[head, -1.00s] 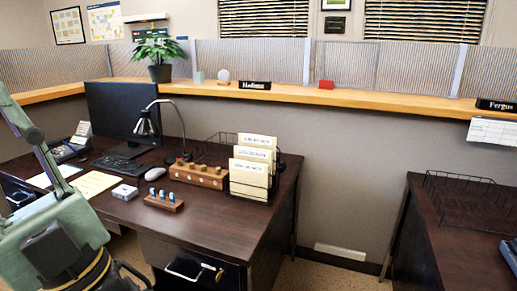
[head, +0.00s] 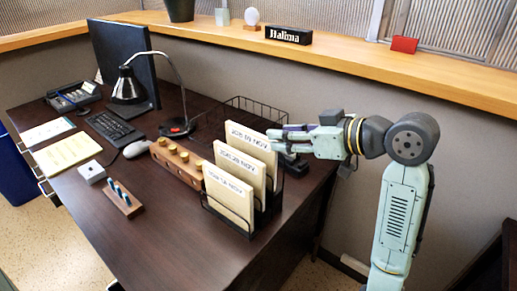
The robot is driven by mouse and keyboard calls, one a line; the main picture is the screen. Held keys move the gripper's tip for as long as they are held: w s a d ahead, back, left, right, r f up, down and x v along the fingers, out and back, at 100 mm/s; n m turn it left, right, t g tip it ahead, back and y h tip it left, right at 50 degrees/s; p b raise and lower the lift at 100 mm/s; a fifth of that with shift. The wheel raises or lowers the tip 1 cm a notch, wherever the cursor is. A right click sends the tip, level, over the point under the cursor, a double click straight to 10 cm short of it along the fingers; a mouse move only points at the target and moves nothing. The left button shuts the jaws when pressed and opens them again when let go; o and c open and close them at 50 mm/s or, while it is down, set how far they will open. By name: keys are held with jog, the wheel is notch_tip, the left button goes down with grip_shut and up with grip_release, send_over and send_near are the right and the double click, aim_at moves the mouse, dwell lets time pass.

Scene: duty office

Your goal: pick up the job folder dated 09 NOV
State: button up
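Three cream folders stand upright in a black wire rack near the right side of the desk. The back folder (head: 247,142) has a label that appears to read 09 NOV. The middle folder (head: 238,167) and the front folder (head: 229,194) have labels ending in NOV; their day numbers are hard to read. My gripper (head: 278,142) is at the right edge of the back folder, fingers pointing left. Its fingers look apart, with a gap between them. I cannot tell whether they touch the folder or overlap it. The rack (head: 246,231) is partly hidden by the folders.
A wooden block with knobs (head: 176,163) stands left of the rack, and a desk lamp (head: 130,86) behind it. An empty wire tray (head: 256,115) lies behind the folders. The wooden ledge (head: 350,62) with a nameplate (head: 288,35) runs along the back.

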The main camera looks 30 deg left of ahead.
aim_at(256, 134)
jog(key=x, duration=0.2)
jog(key=p+x, duration=0.1)
jog(key=x, duration=0.2)
jog(key=shift+s+f, duration=0.1)
jog(key=shift+s, duration=0.15)
jog(key=x, duration=0.1)
jog(key=p+x, duration=0.2)
jog(key=x, duration=0.1)
jog(key=shift+s+a+r, duration=0.2)
jog(key=shift+r, duration=0.15)
jog(key=shift+w+a+f, duration=0.15)
jog(key=shift+a+f, duration=0.15)
jog(key=shift+a, duration=0.2)
jog(key=shift+c, duration=0.4)
grip_shut()
